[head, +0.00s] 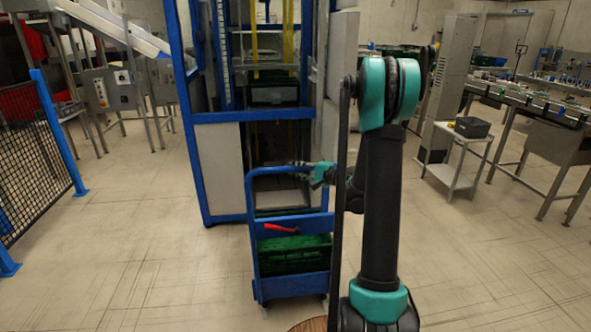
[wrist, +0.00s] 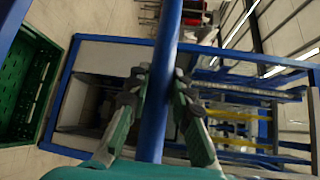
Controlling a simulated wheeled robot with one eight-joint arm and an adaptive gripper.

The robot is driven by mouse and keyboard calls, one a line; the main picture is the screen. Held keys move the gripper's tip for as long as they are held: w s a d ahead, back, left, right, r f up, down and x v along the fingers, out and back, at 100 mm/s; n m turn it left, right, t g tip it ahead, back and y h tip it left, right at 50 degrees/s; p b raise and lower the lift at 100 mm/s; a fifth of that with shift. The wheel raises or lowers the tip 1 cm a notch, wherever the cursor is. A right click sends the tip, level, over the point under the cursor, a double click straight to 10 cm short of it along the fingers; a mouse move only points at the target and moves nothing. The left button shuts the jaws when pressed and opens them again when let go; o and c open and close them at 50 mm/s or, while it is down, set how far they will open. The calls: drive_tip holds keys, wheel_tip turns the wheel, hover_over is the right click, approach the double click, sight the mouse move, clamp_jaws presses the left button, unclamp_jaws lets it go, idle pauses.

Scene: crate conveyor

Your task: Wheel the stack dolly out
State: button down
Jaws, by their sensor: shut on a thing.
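The blue stack dolly (head: 290,285) stands on the floor in front of the blue-framed machine in the head view. A green crate (head: 290,258) sits on it, and a red lever shows on its blue crossbar. My gripper (head: 311,170) is at the dolly's top handle bar. In the wrist view my gripper (wrist: 158,95) has its fingers on both sides of the blue handle bar (wrist: 160,80), shut on it. The green crate (wrist: 35,85) also shows at the left of the wrist view. My arm hides part of the dolly's right side.
The blue-framed machine (head: 250,117) stands close behind the dolly. A blue post and mesh fence (head: 40,160) is at the left. A grey cart (head: 457,150) with a dark box and a conveyor (head: 540,100) are at the right. The floor left of the dolly and in the right foreground is clear.

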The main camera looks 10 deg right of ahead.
drive_tip(key=c, duration=1.3)
unclamp_jaws()
drive_tip(key=shift+c, duration=0.2)
drive_tip(key=shift+d, duration=0.1)
drive_tip(key=v, duration=1.1)
drive_tip(key=shift+s+d, duration=0.25)
drive_tip(key=shift+s, duration=0.05)
drive_tip(key=shift+r, duration=0.1)
